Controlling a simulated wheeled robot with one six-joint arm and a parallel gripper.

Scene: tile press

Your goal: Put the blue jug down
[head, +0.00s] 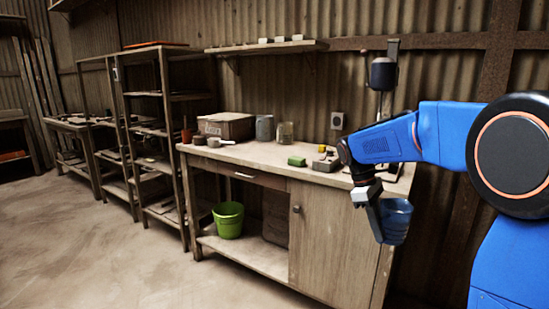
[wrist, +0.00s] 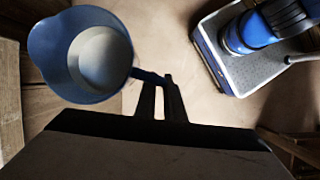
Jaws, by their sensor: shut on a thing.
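The blue jug (head: 396,221) hangs in the air in front of the right end of the workbench, below the height of its top. My gripper (head: 378,222) is shut on it at its left side in the head view. In the wrist view I look down into the open jug (wrist: 50,52), which has a pale, light-coloured inside bottom. My gripper's fingers (wrist: 157,82) meet the jug's handle at its right side. The jug looks roughly upright. The fingertips are partly dark in the wrist view.
Open floor (head: 110,265) lies at the left, with shelving behind.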

